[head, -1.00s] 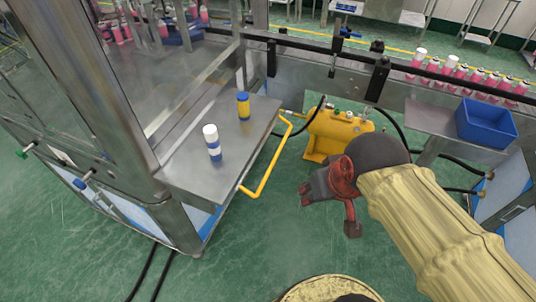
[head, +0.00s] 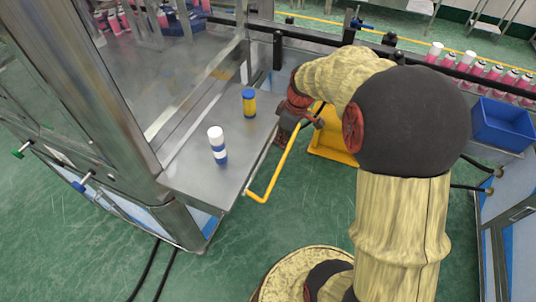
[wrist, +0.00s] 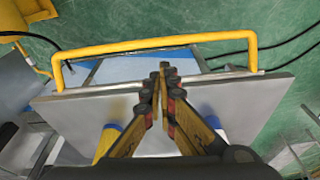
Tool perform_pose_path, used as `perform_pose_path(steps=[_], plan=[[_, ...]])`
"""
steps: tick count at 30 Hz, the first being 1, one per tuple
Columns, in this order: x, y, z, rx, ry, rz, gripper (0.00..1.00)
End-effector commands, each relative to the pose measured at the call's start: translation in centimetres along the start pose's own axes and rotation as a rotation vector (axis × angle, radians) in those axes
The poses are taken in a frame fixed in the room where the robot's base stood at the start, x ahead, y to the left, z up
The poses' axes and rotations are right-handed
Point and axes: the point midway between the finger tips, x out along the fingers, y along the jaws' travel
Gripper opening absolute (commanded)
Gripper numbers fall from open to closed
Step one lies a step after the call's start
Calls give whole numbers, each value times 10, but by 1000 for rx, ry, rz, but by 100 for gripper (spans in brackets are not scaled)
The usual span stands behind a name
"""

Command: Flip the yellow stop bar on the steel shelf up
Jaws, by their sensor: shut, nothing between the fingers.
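The yellow stop bar (head: 275,168) runs along the right edge of the steel shelf (head: 190,178). It sticks outward past the edge in a lowered position. In the wrist view the bar (wrist: 150,46) crosses the upper part, with both bent ends meeting the shelf edge. My gripper (head: 284,130) is at the far end of the shelf's right edge in the head view, partly hidden by its own wrist. In the wrist view my shut, empty fingertips (wrist: 163,70) appear between the bar and the shelf edge. I cannot tell whether they touch the bar.
A white-and-blue can (head: 217,146) and a yellow can with a blue cap (head: 249,103) stand on the shelf. A yellow machine (head: 332,143) stands on the floor behind. A blue bin (head: 500,124) is at right. Green floor lies open in front.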

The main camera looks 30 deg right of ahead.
Motion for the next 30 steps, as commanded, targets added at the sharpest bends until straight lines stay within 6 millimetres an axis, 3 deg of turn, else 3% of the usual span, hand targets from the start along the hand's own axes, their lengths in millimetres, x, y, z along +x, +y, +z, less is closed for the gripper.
perform_pose_path(steps=[17,30], plan=[[4,-1,0,-71,-1,0,0],[73,-1,1,-71,-2,-2,0]])
